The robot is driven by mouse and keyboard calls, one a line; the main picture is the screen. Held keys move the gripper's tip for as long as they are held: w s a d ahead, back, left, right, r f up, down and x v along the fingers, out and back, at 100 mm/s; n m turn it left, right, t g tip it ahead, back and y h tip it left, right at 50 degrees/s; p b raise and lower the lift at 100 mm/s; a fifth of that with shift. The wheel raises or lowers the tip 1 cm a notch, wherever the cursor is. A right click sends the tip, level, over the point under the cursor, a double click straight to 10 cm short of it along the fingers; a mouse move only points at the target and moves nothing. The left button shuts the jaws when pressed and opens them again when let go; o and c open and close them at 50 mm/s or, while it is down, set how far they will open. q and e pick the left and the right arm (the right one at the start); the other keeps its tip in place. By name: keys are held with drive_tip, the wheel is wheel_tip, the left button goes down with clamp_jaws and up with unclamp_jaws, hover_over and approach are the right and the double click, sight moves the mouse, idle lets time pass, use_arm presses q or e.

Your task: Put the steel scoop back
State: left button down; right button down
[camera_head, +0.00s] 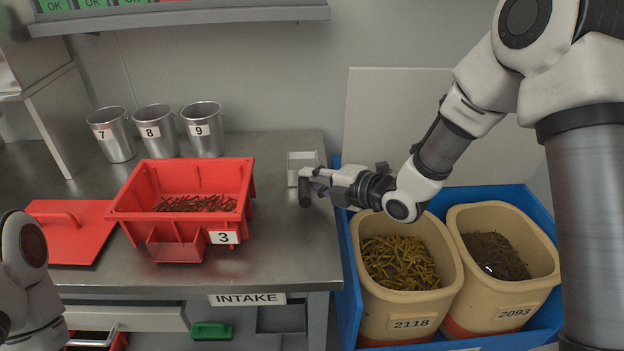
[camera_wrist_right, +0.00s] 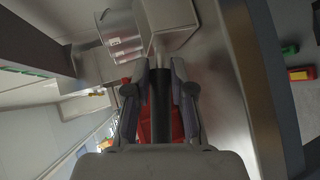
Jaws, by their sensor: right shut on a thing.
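The steel scoop has a pale square pan (camera_head: 302,159) and a dark handle (camera_head: 304,197). It is at the right end of the steel table, right of the red bin. My right gripper (camera_head: 312,184) reaches in from the right and is shut on the handle. In the right wrist view the black handle (camera_wrist_right: 160,105) runs between the fingers (camera_wrist_right: 160,88), with the pan (camera_wrist_right: 168,16) beyond it. I cannot tell whether the scoop touches the table. Only part of my left arm shows at the lower left; its gripper is out of view.
Red bin 3 (camera_head: 133,200) holds brown parts, with a red lid (camera_head: 70,238) to its left. Metal cups 7 (camera_head: 117,146), 8 (camera_head: 158,143) and 9 (camera_head: 205,143) stand behind. Tan bins 2118 (camera_head: 378,309) and 2093 (camera_head: 491,297) sit in a blue crate (camera_head: 349,275) beside the table.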

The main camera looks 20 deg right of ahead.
drive_tip(key=c, duration=1.3)
unclamp_jaws()
drive_tip(key=shift+f, duration=0.1)
drive_tip(key=o, duration=0.3)
drive_tip(key=shift+r+p, duration=0.3)
drive_tip(key=shift+p, duration=0.1)
drive_tip(key=shift+s+d+r, duration=0.1)
drive_tip(key=shift+s+d, duration=0.1)
drive_tip(key=shift+d, duration=0.05)
drive_tip(key=v, duration=1.1)
drive_tip(key=shift+s+p, duration=0.15)
drive_tip(key=shift+p, duration=0.25)
